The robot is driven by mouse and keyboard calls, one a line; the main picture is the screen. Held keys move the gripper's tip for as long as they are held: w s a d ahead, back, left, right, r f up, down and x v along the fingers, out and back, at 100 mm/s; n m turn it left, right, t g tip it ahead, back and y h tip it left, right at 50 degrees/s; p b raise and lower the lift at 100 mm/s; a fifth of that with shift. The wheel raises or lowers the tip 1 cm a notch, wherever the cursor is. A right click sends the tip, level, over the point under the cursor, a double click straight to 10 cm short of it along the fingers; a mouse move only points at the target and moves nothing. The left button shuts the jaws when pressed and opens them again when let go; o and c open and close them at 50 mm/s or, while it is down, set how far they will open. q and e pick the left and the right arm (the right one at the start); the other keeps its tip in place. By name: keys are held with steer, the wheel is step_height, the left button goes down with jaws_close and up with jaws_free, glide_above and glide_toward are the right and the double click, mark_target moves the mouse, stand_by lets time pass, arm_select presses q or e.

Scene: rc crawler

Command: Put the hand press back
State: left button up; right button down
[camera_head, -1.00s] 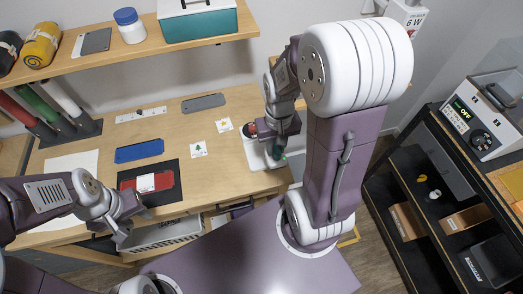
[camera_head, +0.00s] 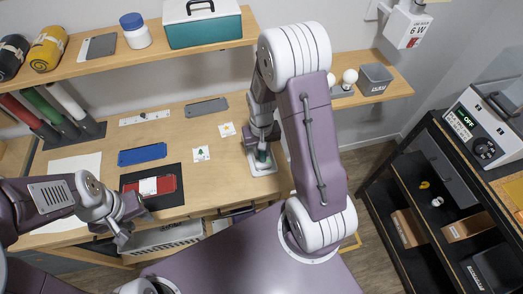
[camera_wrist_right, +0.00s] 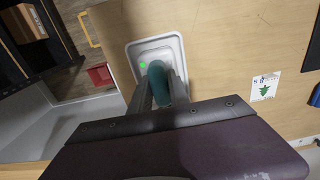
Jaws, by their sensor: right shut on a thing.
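The hand press shows as a dark green, rounded handle (camera_wrist_right: 157,80) between the fingers of my right gripper (camera_head: 262,149). It also shows as a small green patch in the head view (camera_head: 262,156). The gripper is shut on it. The press is over a white, round-cornered base (camera_head: 263,168) near the table's right end, and a green light shows on this base in the wrist view (camera_wrist_right: 143,66). The fingers hide where press and base meet, so I cannot tell whether they touch. My left gripper (camera_head: 123,236) hangs empty at the table's front edge; its jaw gap is unclear.
A red piece (camera_head: 152,186) on a black mat, a blue plate (camera_head: 142,154) and small picture cards (camera_head: 201,153) lie left of the base. A shelf (camera_head: 150,61) runs above the table. A black rack with a device (camera_head: 483,135) stands at right.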

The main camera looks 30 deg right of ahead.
steer(key=shift+s+f, duration=0.1)
steer(key=c, duration=1.2)
jaws_free()
steer(key=shift+c, duration=0.2)
step_height(320, 180, up, 12)
steer(key=s+a+f+n+t, duration=0.1)
steer(key=s+a, duration=0.3)
steer(key=s, duration=0.4)
steer(key=shift+s+a+f+n+p, duration=0.15)
steer(key=shift+a+f+n+p, duration=0.25)
steer(key=shift+f+n, duration=0.3)
